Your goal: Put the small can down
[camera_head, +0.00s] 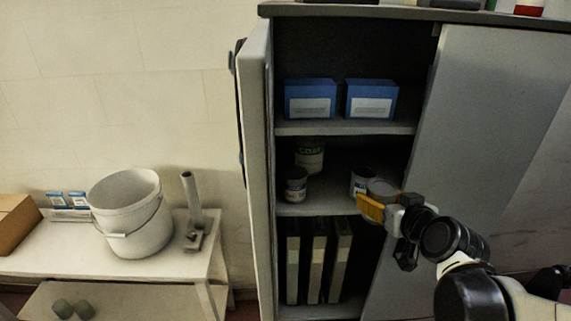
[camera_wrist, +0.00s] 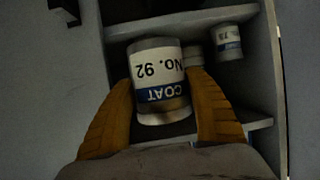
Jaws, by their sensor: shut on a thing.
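My gripper (camera_head: 374,204) reaches in from the right at the middle shelf of the open cabinet. Its orange fingers are shut on a small can (camera_head: 382,187), partly hidden by them. In the wrist view the held small can (camera_wrist: 158,68) sits between both fingers (camera_wrist: 163,100), its white and blue label reading "COAT No. 92" upside down. I cannot tell whether its base touches the shelf (camera_head: 325,206). Another small can (camera_head: 361,181) stands just left of it in the head view.
Two blue boxes (camera_head: 310,98) (camera_head: 371,100) stand on the shelf above, and several binders (camera_head: 319,260) below. The left door (camera_head: 259,170) is open; the right door (camera_head: 475,140) is beside my arm. A white bucket (camera_head: 135,213) stands on a side table. Bare shelf lies between the small cans.

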